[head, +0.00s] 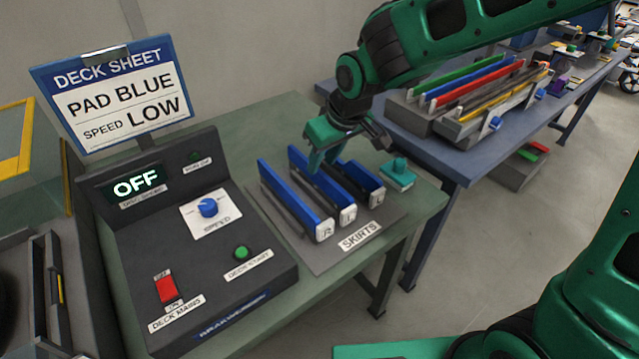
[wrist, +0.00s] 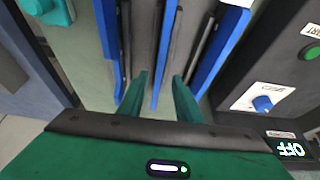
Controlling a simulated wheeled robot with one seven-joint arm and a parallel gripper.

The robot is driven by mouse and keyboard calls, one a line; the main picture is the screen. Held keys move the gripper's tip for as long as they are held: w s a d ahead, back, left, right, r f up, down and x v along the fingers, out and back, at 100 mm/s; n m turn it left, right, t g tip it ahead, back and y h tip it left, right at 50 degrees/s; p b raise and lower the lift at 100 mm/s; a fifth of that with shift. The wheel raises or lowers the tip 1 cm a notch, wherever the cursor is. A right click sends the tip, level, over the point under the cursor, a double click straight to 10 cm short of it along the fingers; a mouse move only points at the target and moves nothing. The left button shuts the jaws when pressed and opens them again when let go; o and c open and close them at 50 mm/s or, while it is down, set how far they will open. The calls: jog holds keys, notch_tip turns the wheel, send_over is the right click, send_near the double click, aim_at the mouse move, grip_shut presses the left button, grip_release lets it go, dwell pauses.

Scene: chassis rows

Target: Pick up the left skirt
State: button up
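Three blue skirts with dark sides and white end labels stand on edge, side by side, on a grey mat marked SKIRTS. They are the leftmost skirt (head: 290,200), the middle skirt (head: 322,180) and the shorter rightmost skirt (head: 360,180). My gripper (head: 318,160) is at the far part of the middle skirt. In the wrist view my gripper (wrist: 160,76) is open, with the middle skirt (wrist: 163,55) showing between its fingertips. The leftmost skirt (wrist: 222,50) is at right there, outside the fingers. How low the fingers reach is unclear.
A dark control console (head: 210,260) stands close left of the skirts, its display reading OFF. A deck sheet sign (head: 118,95) rises behind it. A teal block with a knob (head: 398,174) is right of the skirts. A blue table (head: 445,150) with a rack of coloured strips is beyond.

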aim_at(320, 171)
jog(key=shift+d+x, duration=0.15)
jog(key=shift+x, duration=1.15)
jog(key=shift+d+x, duration=0.15)
jog(key=shift+x, duration=1.15)
jog(key=shift+s+f, duration=0.15)
jog(key=shift+s, duration=0.05)
jog(key=shift+c, duration=0.3)
jog(key=shift+a, duration=0.1)
grip_shut()
